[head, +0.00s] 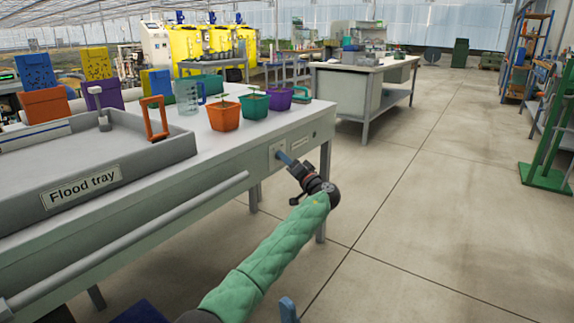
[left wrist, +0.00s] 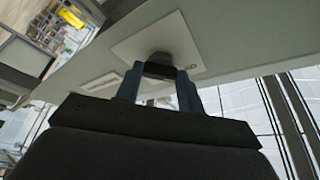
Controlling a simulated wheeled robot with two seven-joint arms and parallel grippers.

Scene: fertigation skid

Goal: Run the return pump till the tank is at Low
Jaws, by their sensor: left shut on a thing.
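My left gripper (head: 284,158) reaches a pale switch plate (head: 277,153) on the front of the grey bench, near its right end. In the left wrist view its two fingers (left wrist: 160,75) are shut on a dark knob (left wrist: 160,58) standing out from the white plate (left wrist: 148,38). A small mark shows beside the knob, too small to read for sure. The grey flood tray (head: 95,180), labelled "Flood tray", stands on the bench at left. A blue tip (head: 288,309) at the bottom edge looks like part of my right gripper; its jaws are hidden. No level marking is readable.
An orange pot (head: 224,116), a green pot (head: 254,105), a purple pot (head: 280,100) and a clear jug (head: 187,97) stand on the bench. A long rail (head: 130,237) runs along its front. Yellow tanks (head: 185,43) stand far behind.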

